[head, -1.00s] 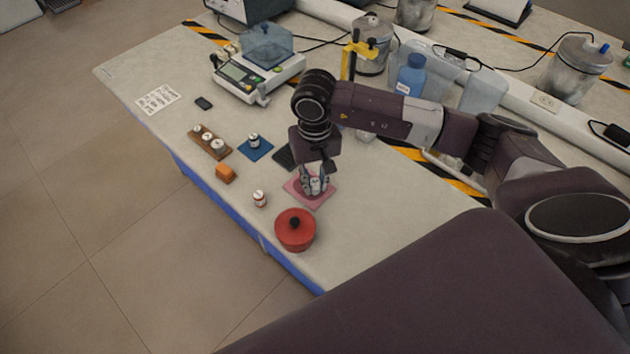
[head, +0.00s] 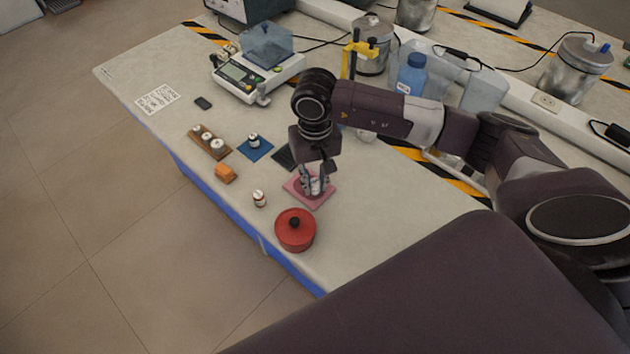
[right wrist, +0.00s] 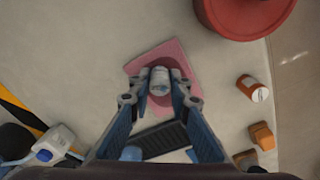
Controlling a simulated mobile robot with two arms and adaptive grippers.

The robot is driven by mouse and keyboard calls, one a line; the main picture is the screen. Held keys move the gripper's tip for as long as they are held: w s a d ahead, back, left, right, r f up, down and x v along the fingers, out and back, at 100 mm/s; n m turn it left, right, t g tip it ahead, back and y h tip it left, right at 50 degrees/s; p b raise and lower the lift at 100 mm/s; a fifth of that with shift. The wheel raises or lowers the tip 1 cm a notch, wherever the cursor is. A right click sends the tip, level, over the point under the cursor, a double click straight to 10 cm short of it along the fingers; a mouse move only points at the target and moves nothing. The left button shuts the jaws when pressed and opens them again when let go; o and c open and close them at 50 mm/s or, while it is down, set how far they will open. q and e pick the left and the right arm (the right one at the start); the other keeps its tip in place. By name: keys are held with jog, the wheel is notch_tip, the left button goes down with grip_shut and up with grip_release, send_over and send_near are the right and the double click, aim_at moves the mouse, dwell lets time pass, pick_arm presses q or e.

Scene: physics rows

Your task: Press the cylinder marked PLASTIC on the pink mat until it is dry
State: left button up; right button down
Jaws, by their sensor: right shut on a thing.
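My right gripper (head: 315,187) points down over the pink mat (head: 292,187) near the front of the bench. In the right wrist view its fingers (right wrist: 159,88) are shut on a pale grey-white cylinder (right wrist: 159,77). The cylinder stands over the pink mat (right wrist: 175,51), and I cannot tell how firmly its base touches it. A darker patch shows on the mat around it. The marking on the cylinder is too small to read. My left gripper is not in view.
An orange block (head: 225,173), a wooden holder with several cylinders (head: 222,154), a blue mat (head: 263,154) and a dark mat (head: 283,158) lie left. A balance (head: 243,83) stands behind.

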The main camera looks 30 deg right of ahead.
jog(key=shift+s+f, duration=0.1)
jog(key=shift+f, duration=0.05)
dwell(0.3)
jog(key=shift+w+r, duration=0.35)
jog(key=shift+r, duration=0.4)
jog(key=shift+f+b, duration=0.65)
jog(key=shift+b, duration=0.1)
dwell(0.4)
jog(key=shift+s+f+b, duration=0.1)
jog(key=shift+f+b, duration=0.1)
jog(key=shift+b, duration=0.25)
dwell(1.3)
jog(key=shift+r, duration=0.15)
dwell(0.5)
jog(key=shift+s+r, duration=0.2)
jog(key=shift+r, duration=0.45)
